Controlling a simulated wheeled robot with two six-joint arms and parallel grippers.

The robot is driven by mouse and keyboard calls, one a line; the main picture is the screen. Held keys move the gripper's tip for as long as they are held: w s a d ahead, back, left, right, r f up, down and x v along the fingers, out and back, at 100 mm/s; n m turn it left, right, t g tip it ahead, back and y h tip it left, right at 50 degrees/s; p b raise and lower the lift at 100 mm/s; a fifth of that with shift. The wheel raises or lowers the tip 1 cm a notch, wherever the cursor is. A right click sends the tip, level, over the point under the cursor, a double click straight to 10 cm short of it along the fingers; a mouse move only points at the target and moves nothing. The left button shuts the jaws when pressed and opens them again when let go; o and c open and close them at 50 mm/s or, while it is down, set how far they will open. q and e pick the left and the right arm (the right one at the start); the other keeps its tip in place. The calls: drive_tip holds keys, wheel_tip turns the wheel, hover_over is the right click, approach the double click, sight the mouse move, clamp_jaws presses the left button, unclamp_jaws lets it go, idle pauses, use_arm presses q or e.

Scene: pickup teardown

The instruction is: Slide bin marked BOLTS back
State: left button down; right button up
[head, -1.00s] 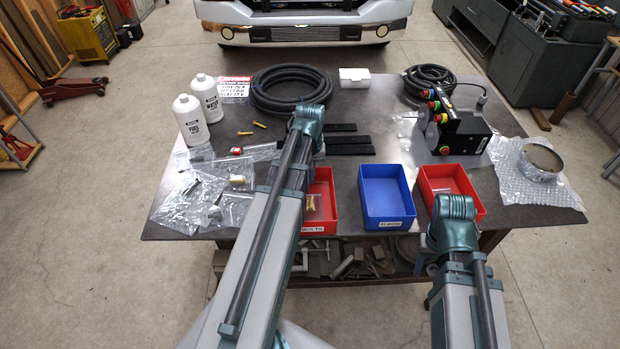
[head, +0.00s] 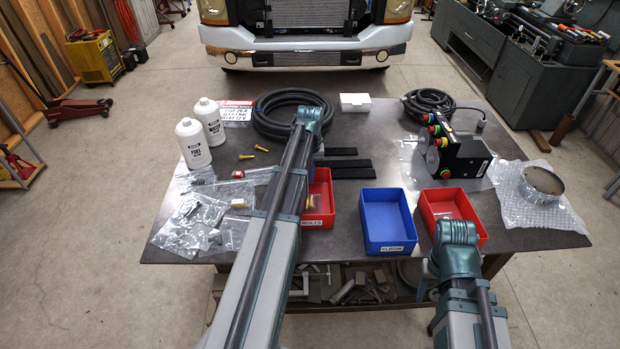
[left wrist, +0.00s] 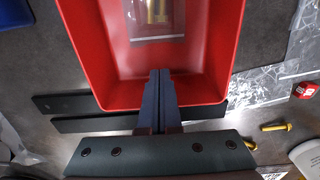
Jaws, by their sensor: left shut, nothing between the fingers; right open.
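The red bin marked BOLTS (head: 319,217) stands on the table, its left part hidden behind my left arm in the head view. Its front now sits further back than the fronts of its neighbours. In the left wrist view the red bin (left wrist: 92,60) holds a clear bag with brass bolts (left wrist: 156,16). My left gripper (left wrist: 160,72) is shut and empty, its fingertips reaching over the far rim into the bin, close to the far wall; contact is hard to judge. My left arm hides this gripper in the head view. My right gripper is out of view.
A blue bin (head: 388,249) and another red bin (head: 432,214) stand to the right. Black strips (head: 350,168) lie just behind the BOLTS bin, with a coiled hose (head: 262,125) beyond. Bags (head: 185,235) and bottles (head: 192,145) are at left.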

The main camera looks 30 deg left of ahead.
use_arm(q)
drive_tip(key=shift+s, duration=0.1)
drive_tip(key=s+d, duration=0.2)
drive_tip(key=s, duration=0.1)
drive_tip(key=shift+s, duration=0.15)
wheel_tip(320, 180, up, 10)
drive_tip(key=p, duration=1)
drive_tip(key=s+d+m, duration=0.3)
drive_tip(key=s+d, duration=0.3)
drive_tip(key=d, duration=0.4)
drive_tip(key=s+d+m, duration=0.3)
drive_tip(key=s+d, duration=0.3)
drive_tip(key=d, duration=0.4)
drive_tip(key=s+d+f+m+b, duration=0.2)
drive_tip(key=d+f+b, duration=0.1)
drive_tip(key=d, duration=0.2)
drive_tip(key=s+d+f+m+y+b, duration=0.1)
drive_tip(key=s+d+f+m+b, duration=0.1)
drive_tip(key=d, duration=0.4)
drive_tip(key=shift+s+f+b, duration=0.55)
drive_tip(key=shift+f+b, duration=0.25)
drive_tip(key=shift+b, duration=0.05)
